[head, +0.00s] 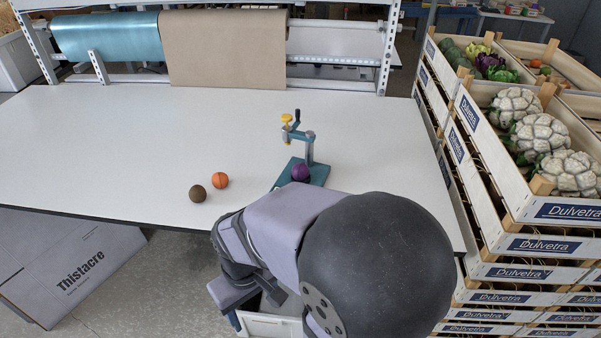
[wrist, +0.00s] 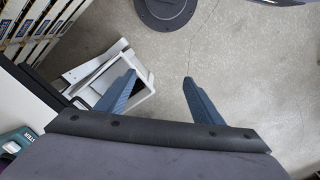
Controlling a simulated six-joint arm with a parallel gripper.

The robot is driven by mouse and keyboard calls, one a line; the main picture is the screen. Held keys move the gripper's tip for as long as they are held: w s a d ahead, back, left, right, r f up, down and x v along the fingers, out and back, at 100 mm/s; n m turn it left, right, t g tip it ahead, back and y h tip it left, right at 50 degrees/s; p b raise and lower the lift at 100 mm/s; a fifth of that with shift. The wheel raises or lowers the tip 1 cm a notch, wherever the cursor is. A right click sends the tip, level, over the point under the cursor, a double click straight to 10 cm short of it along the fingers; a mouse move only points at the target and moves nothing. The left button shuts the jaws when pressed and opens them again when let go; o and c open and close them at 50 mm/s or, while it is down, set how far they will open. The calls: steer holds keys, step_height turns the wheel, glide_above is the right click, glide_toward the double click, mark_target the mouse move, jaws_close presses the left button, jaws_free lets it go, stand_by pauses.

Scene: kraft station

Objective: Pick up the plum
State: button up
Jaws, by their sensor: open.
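The plum (head: 300,173) is a dark purple ball on the base of a teal stand (head: 310,150) with a yellow knob, near the front of the white table. A purple patch at the lower left edge of the wrist view, beside a teal part (wrist: 15,138), may be the plum; too little shows to tell. My gripper (wrist: 158,80) is open and empty, its two blue fingers well apart over the floor. It is away from the plum, off the table's front edge.
An orange ball (head: 220,180) and a brown ball (head: 198,193) lie left of the stand. Stacked vegetable crates (head: 490,190) stand at the right. A white bin (wrist: 140,108) sits on the floor below. The table's (head: 100,150) left side is clear.

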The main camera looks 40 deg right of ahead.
steer(key=w+d+r+t+b, duration=0.1)
steer(key=w+d, duration=0.3)
steer(key=w, duration=0.1)
steer(key=w+d+r+m+t+b, duration=0.1)
steer(key=w+d+r, duration=0.1)
steer(key=w+d, duration=0.3)
steer(key=w+d+r+t, duration=0.1)
steer(key=w+d+r, duration=0.1)
steer(key=w+d, duration=0.2)
steer(key=shift+w+d+r+m+b, duration=0.15)
steer(key=shift+w+m+b, duration=0.2)
steer(key=shift+w, duration=0.35)
steer(key=w+d+r+t+b, duration=0.1)
steer(key=w+d+r+t, duration=0.15)
steer(key=d, duration=0.65)
steer(key=h, duration=0.1)
glide_toward(302, 168)
steer(key=x, duration=0.3)
steer(key=shift+m, duration=0.25)
steer(key=shift+p+x, duration=1.15)
steer(key=shift+x, duration=2.45)
steer(key=c, duration=1.3)
steer(key=shift+o, duration=0.2)
steer(key=shift+r, duration=0.1)
